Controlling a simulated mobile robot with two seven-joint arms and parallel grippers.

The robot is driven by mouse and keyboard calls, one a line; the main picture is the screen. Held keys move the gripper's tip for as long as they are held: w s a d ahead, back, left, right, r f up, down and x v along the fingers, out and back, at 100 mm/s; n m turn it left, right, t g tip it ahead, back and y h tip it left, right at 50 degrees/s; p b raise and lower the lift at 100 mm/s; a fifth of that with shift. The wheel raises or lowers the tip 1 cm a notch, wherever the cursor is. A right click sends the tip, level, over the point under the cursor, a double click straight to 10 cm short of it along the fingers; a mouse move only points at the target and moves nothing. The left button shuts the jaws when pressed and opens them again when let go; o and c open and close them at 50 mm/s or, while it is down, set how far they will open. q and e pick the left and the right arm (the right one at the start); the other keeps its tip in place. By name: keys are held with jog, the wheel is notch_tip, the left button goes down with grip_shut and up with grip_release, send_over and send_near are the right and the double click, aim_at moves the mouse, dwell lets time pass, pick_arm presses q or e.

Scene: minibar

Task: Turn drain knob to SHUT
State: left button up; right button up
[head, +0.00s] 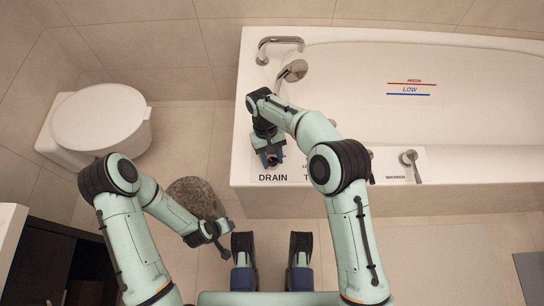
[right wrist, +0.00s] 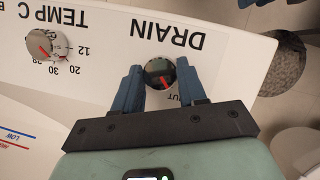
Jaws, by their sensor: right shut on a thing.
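The drain knob (right wrist: 160,71) is round and shiny with a red mark, on the white panel (right wrist: 100,66) under upside-down "DRAIN" lettering. The mark points down and slightly right in the right wrist view, towards a label whose visible letters read "UT"; the rest is hidden by a finger. My right gripper (right wrist: 159,88) has its blue fingers on either side of the knob and is shut on it. In the head view this gripper (head: 269,158) is at the tub rim above "DRAIN", and the knob is mostly hidden. My left gripper (head: 217,238) hangs low over the floor, its jaws unclear.
The temperature knob (right wrist: 40,44) is beside the drain knob on the same panel. A shower lever (head: 410,160) stands further right. The bathtub (head: 470,100) has a tap (head: 279,43) and red and blue level lines. A toilet (head: 100,118) and a round dark stool (head: 192,197) are left.

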dwell(0.4)
jog(key=o, duration=1)
jog(key=shift+o, duration=0.2)
pick_arm(q)
jog(key=s+d+r+g+h+p, duration=0.1)
jog(key=s+d+r+g+p, duration=0.2)
jog(key=s+r+p, duration=0.3)
jog(key=shift+s+d+r+m, duration=0.3)
jog(key=shift+s+d+r, duration=0.4)
jog(key=shift+s, duration=0.95)
pick_arm(e)
jog(key=v, duration=1.3)
jog(key=shift+r, duration=0.15)
